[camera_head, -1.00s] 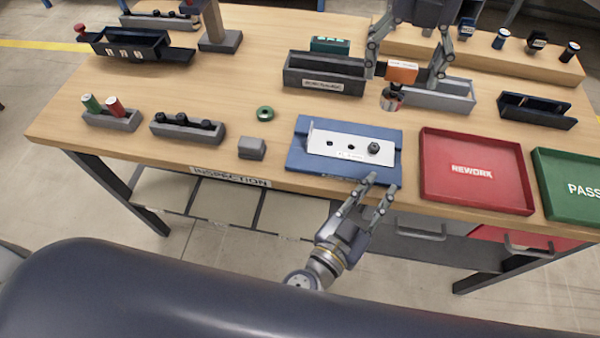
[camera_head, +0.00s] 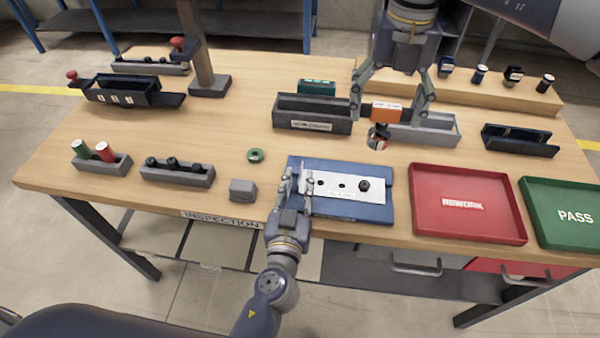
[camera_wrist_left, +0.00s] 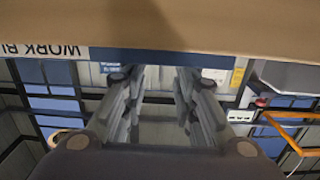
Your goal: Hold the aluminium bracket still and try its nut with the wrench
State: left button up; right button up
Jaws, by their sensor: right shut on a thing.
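The aluminium bracket (camera_head: 342,194) is a pale plate with dark holes, lying on a blue base plate (camera_head: 375,213). Its dark nut (camera_head: 364,185) is near its right end. My left gripper (camera_head: 296,182) is at the bracket's left end, one finger on each side of its raised edge. Its fingers look apart in the left wrist view (camera_wrist_left: 160,85); contact with the bracket is unclear. My right gripper (camera_head: 388,112) is shut on an orange-bodied tool (camera_head: 386,112), apparently the wrench, with a round metallic lower end. It is behind the bracket and above the table.
The red REWORK tray (camera_head: 465,236) and green PASS tray (camera_head: 572,240) are to the right. Behind stand a dark bin (camera_head: 312,122) and a grey bin (camera_head: 447,134). A grey block (camera_head: 242,190) and a green ring (camera_head: 255,155) lie left of the bracket.

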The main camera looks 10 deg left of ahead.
pick_arm(q)
jog(key=shift+w+f, duration=0.1)
jog(key=shift+w, duration=1.7)
jog(key=shift+c, duration=0.6)
grip_shut()
